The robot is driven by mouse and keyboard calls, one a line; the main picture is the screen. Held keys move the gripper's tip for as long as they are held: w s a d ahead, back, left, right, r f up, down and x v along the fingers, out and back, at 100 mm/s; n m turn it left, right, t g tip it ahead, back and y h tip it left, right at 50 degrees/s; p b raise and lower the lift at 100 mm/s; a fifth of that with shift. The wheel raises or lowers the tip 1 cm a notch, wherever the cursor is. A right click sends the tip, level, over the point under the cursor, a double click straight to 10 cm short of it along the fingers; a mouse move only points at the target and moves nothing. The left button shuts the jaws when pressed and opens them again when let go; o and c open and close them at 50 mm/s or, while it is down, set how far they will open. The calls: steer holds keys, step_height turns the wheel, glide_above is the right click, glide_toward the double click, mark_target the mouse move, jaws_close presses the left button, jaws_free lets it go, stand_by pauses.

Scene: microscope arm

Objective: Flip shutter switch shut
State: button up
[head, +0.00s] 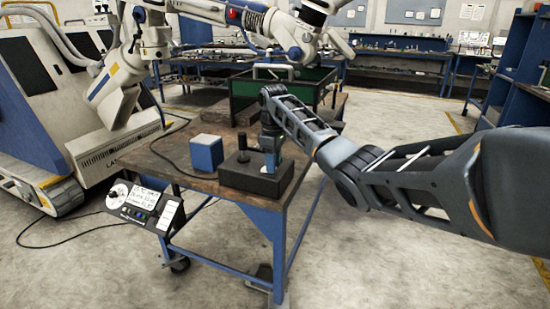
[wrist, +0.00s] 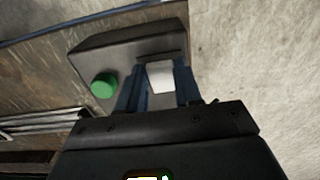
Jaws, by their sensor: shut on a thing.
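A dark control box (head: 248,181) sits near the front right corner of the workbench, and its top also shows in the wrist view (wrist: 115,52). A pale grey block, which looks like the shutter switch (wrist: 160,78), stands on the box. My gripper (head: 269,165) reaches down onto the right part of the box. In the wrist view its two blue fingers (wrist: 158,88) are on either side of the pale block and closed on it. A green round knob (wrist: 103,85) is on the box, left of the fingers. In the head view my gripper hides the switch.
A blue cube-like box (head: 207,153) stands left of the control box on the brown workbench (head: 150,160). A green-sided bin (head: 245,88) is at the back. White robot arms (head: 120,75) stand behind and left. A control panel (head: 146,208) hangs at the bench's front.

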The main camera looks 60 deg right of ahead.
stand_by(0.3)
steer(key=o, duration=1)
steer(key=shift+o, duration=0.2)
step_height(320, 180, up, 8)
steer(key=shift+f, duration=0.15)
